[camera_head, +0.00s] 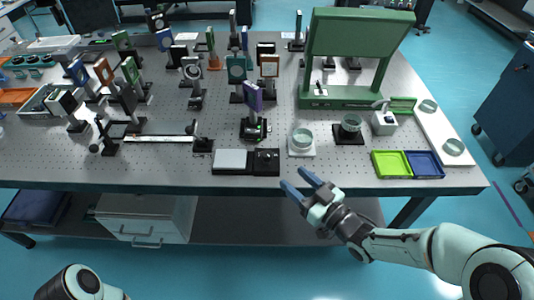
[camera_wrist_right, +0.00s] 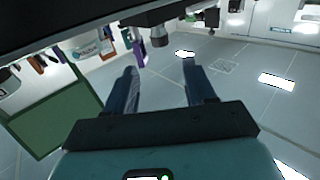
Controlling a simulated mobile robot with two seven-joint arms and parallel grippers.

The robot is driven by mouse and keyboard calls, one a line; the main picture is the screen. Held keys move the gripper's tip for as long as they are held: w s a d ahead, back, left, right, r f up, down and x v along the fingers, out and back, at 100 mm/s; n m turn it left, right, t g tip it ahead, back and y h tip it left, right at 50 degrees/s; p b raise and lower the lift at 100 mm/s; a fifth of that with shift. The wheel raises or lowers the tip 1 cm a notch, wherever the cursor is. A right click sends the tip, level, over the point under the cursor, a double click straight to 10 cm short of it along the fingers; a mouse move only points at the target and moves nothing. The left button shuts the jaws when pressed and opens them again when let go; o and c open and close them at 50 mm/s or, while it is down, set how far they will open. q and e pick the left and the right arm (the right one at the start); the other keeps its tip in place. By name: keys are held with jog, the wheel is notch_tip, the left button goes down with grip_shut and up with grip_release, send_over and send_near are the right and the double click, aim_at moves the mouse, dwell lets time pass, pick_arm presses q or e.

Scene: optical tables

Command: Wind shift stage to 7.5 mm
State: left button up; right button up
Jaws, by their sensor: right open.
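I take the shift stage (camera_head: 254,129) to be the small black stage near the middle of the optical table (camera_head: 330,177), with a purple plate (camera_head: 253,97) standing on it. Its scale is too small to read. My right gripper (camera_head: 296,179) is open and empty by the table's front edge, short of the stage and to its right. In the right wrist view the blue fingers (camera_wrist_right: 161,72) are apart, with a dark round knob-like part (camera_wrist_right: 159,38) beyond them; I cannot tell which thing it belongs to. My left gripper is out of view.
A black box with a silver plate (camera_head: 231,160) lies between stage and front edge. Glass dishes on mounts (camera_head: 302,139) stand to the right, with green (camera_head: 391,163) and blue (camera_head: 424,164) trays. A green frame (camera_head: 354,50) stands behind. Several optics crowd the left.

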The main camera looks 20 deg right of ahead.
aim_at(270, 159)
jog(key=x, duration=1.1)
jog(key=shift+w+a+f, duration=0.1)
jog(key=shift+w+a, duration=0.15)
jog(key=shift+w, duration=0.05)
jog(key=shift+b, duration=0.3)
jog(key=c, duration=0.9)
